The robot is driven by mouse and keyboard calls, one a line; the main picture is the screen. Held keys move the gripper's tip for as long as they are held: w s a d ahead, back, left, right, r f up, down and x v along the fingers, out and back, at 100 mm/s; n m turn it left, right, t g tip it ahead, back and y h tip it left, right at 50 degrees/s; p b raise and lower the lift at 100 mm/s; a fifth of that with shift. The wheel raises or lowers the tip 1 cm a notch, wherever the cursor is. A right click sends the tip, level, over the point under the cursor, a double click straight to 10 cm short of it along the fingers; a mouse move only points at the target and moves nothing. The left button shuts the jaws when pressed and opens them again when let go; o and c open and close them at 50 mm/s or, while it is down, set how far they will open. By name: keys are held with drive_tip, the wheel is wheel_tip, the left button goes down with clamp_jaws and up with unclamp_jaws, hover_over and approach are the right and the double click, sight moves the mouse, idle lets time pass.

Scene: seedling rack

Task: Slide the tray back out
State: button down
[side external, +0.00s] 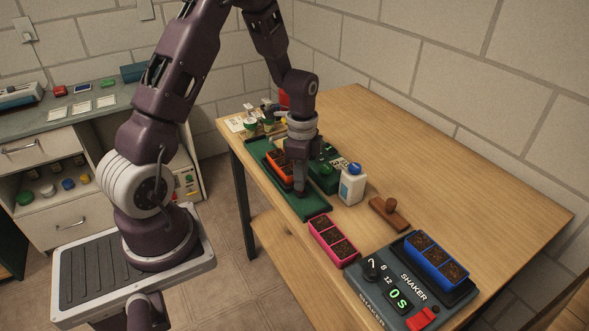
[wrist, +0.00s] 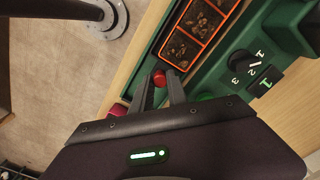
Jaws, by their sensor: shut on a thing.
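The orange tray (side external: 278,169) with dark soil cells sits on a long green base (side external: 312,208). In the wrist view, the orange tray (wrist: 204,43) lies just beyond my fingertips, beside a green housing with a dial (wrist: 240,62) and a small lit display reading 1 (wrist: 266,84). My gripper (side external: 299,192) points down at the near part of the green base. In the wrist view, my gripper (wrist: 161,88) is shut on a small red knob (wrist: 159,78) close to the tray's near end. My gripper and wrist hide part of the base in the side view.
A white bottle (side external: 352,186) and a brown wooden block with a handle (side external: 389,212) stand to the right. A pink tray (side external: 333,239) lies near the front edge, close to a shaker (side external: 390,292) bearing a blue tray (side external: 437,258). The table's back right is clear.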

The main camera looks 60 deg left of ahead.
drive_tip(key=d, duration=0.6)
drive_tip(key=shift+d, duration=0.1)
drive_tip(key=c, duration=1.6)
unclamp_jaws()
drive_tip(key=shift+d, duration=0.1)
drive_tip(key=shift+o, duration=0.2)
wheel_tip(320, 180, up, 7)
drive_tip(key=s+d+r+n+t, duration=0.2)
drive_tip(key=s+d+r+n, duration=0.2)
drive_tip(key=s+r, duration=0.4)
drive_tip(key=s+d+r+n+t, duration=0.3)
drive_tip(key=s+r+n, duration=0.2)
drive_tip(key=s+r, duration=0.4)
drive_tip(key=shift+s+d+t, duration=0.3)
drive_tip(key=shift+s+d, duration=0.1)
drive_tip(key=shift+s, duration=0.6)
